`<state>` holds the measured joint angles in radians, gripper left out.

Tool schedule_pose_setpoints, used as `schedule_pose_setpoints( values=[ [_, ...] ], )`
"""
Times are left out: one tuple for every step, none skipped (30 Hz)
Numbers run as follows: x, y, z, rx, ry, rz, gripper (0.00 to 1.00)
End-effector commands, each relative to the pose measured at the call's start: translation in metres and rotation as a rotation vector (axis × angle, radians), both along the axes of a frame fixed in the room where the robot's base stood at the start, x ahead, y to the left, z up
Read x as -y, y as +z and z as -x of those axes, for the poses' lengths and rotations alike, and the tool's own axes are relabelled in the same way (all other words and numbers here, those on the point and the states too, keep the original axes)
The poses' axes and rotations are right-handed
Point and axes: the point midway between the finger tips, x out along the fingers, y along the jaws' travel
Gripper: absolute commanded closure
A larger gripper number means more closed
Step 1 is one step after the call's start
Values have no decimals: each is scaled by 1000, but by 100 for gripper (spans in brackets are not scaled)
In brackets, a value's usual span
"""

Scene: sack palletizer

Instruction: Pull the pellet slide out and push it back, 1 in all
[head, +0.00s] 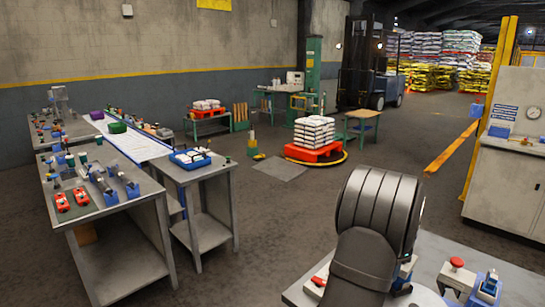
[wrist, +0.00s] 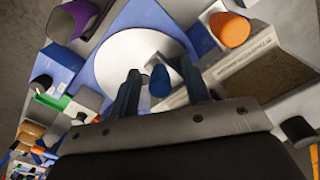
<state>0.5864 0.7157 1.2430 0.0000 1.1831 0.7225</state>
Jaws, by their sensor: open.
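My gripper (wrist: 161,72) shows in the wrist view with its two dark blue fingers apart. A rounded blue knob (wrist: 160,82) shows between them, with space visible on both sides. I cannot tell how deep it lies between the fingers. Beyond it lie a round white disc (wrist: 120,52) and a blue plate (wrist: 155,17). No part is clearly recognisable as the pellet slide, and I cannot tell whether the knob belongs to it. In the head view my own arm hides the gripper and part of the near bench (head: 440,252).
A red knob (head: 457,263) stands on the near bench in the head view. Open floor lies between the benches.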

Motion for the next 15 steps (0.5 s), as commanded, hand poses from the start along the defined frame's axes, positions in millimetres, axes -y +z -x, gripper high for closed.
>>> schedule_pose_setpoints(
  values=[
    [0,0,0,0,0,0,56],
    [0,0,0,0,0,0,62],
    [0,0,0,0,0,0,70],
    [0,0,0,0,0,0,76],
    [0,0,0,0,0,0,82],
    [0,0,0,0,0,0,86],
    [0,0,0,0,0,0,86],
    [0,0,0,0,0,0,86],
    [0,1,0,0,0,0,86],
    [-1,1,1,0,0,0,86],
    [-1,1,2,0,-1,0,86],
    [-3,1,3,0,-1,1,86],
    [-4,1,4,0,-1,1,86],
    [-6,1,6,0,-1,1,86],
    [-8,1,8,0,-1,0,86]
  ],
)
